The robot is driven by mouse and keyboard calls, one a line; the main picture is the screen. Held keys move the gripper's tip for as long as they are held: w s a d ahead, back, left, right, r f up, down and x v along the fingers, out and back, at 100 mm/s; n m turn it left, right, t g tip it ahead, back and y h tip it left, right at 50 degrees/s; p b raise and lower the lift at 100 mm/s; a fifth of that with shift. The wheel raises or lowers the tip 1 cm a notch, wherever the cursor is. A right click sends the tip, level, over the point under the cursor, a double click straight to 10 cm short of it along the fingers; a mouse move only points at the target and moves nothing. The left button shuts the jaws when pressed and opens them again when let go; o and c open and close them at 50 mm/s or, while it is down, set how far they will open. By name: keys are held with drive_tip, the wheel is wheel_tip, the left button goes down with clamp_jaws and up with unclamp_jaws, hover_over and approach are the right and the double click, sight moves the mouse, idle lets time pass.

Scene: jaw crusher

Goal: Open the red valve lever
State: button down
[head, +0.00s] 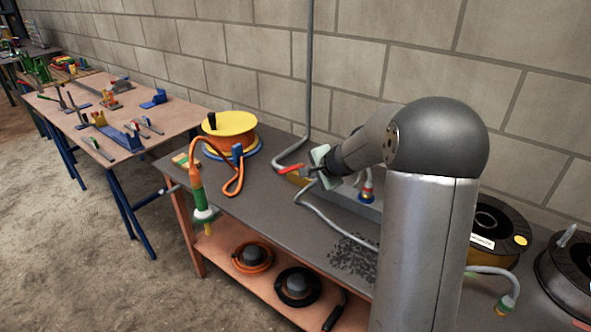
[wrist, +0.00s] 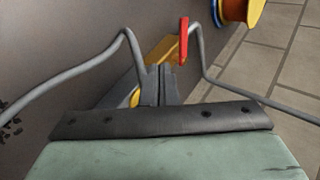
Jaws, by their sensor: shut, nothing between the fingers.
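The red valve lever (head: 290,169) is a short bar on a yellow valve body (head: 298,180) near the back of the dark workbench. In the wrist view the red lever (wrist: 183,40) stands beside the yellow body (wrist: 163,48), with a grey pipe on either side. My gripper (head: 313,172) is at the valve, just right of the lever in the head view. In the wrist view my gripper's fingertips (wrist: 157,72) are together and empty, in front of the yellow body. The lever lies past them to the upper right. Whether they touch the valve cannot be told.
Grey pipe (head: 325,218) runs over the bench (head: 265,195) and up the block wall. A yellow reel (head: 230,130) with an orange hose stands left of the valve. A dark reel (head: 490,232) is at right. A tool table (head: 110,120) stands farther left.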

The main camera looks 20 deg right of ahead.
sight(291, 169)
drive_tip(key=shift+m, duration=0.3)
drive_tip(key=p+x, duration=0.1)
drive_tip(key=x, duration=0.8)
drive_tip(key=shift+w+f, duration=0.2)
drive_tip(key=shift+w, duration=0.2)
drive_tip(key=shift+w+a+r+p, duration=0.1)
drive_tip(key=shift+w+a+p, duration=0.05)
drive_tip(key=shift+w+p, duration=0.4)
drive_tip(key=shift+w+a+r+p, duration=0.1)
drive_tip(key=shift+w+p, duration=0.35)
drive_tip(key=shift+w, duration=0.25)
drive_tip(key=shift+w+a+f+p, duration=0.1)
drive_tip(key=shift+w+f+p, duration=0.2)
drive_tip(key=shift+w, duration=0.45)
drive_tip(key=shift+a, duration=0.1)
